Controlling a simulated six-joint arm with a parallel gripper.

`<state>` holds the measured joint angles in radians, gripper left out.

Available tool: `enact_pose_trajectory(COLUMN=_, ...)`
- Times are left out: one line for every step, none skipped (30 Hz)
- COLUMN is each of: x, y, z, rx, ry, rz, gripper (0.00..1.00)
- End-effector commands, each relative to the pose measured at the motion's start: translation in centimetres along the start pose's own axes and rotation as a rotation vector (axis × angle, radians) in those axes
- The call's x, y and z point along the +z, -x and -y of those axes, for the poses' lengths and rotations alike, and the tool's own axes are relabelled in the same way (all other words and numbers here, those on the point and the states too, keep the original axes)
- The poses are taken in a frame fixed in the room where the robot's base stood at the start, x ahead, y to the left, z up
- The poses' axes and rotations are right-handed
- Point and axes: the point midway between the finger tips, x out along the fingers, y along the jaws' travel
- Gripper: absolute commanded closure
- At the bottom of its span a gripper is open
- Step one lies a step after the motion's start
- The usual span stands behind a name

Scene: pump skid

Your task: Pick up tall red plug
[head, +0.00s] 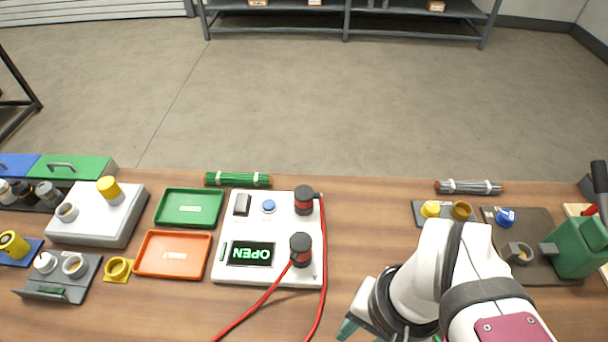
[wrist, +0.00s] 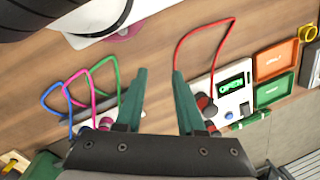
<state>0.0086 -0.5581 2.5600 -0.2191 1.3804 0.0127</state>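Two black plugs with red bands stand on the white panel in the head view, one at the back right (head: 303,200) and one at the front right (head: 300,250). A red cable (head: 323,260) runs from them toward the near table edge. I cannot tell which plug is the tall one. In the wrist view the two plugs (wrist: 206,105) (wrist: 212,128) show just beyond the right finger. My gripper (wrist: 158,72) is open, with nothing between its teal fingers. In the head view only a teal fingertip (head: 347,328) shows, right of the panel and apart from it.
The panel's display (head: 250,253) reads OPEN. A green tray (head: 189,208) and an orange tray (head: 172,254) lie left of it. A green can (head: 578,248) stands at far right. Blue, pink and green cable loops (wrist: 100,72) show in the wrist view. Bare table lies right of the panel.

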Motion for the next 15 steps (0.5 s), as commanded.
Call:
enact_pose_trajectory(x=0.00, y=0.00, z=0.00, rx=0.000, ry=0.000, rz=0.000, gripper=0.51)
enact_pose_trajectory(x=0.00, y=0.00, z=0.00, rx=0.000, ry=0.000, rz=0.000, gripper=0.46)
enact_pose_trajectory(x=0.00, y=0.00, z=0.00, rx=0.000, ry=0.000, rz=0.000, gripper=0.39)
enact_pose_trajectory(x=0.00, y=0.00, z=0.00, rx=0.000, ry=0.000, rz=0.000, gripper=0.33)
enact_pose_trajectory(x=0.00, y=0.00, z=0.00, rx=0.000, ry=0.000, rz=0.000, gripper=0.28)
enact_pose_trajectory(x=0.00, y=0.00, z=0.00, rx=0.000, ry=0.000, rz=0.000, gripper=0.21)
enact_pose_trajectory(x=0.00, y=0.00, z=0.00, rx=0.000, ry=0.000, rz=0.000, gripper=0.15)
enact_pose_trajectory(x=0.00, y=0.00, z=0.00, rx=0.000, ry=0.000, rz=0.000, gripper=0.10)
enact_pose_trajectory(x=0.00, y=0.00, z=0.00, rx=0.000, ry=0.000, rz=0.000, gripper=0.06)
enact_pose_trajectory(x=0.00, y=0.00, z=0.00, rx=0.000, ry=0.000, rz=0.000, gripper=0.06)
enact_pose_trajectory(x=0.00, y=0.00, z=0.00, rx=0.000, ry=0.000, rz=0.000, gripper=0.06)
enact_pose_trajectory(x=0.00, y=0.00, z=0.00, rx=0.000, ry=0.000, rz=0.000, gripper=0.06)
enact_pose_trajectory(x=0.00, y=0.00, z=0.00, rx=0.000, ry=0.000, rz=0.000, gripper=0.06)
enact_pose_trajectory(x=0.00, y=0.00, z=0.00, rx=0.000, ry=0.000, rz=0.000, gripper=0.06)
enact_pose_trajectory(x=0.00, y=0.00, z=0.00, rx=0.000, ry=0.000, rz=0.000, gripper=0.06)
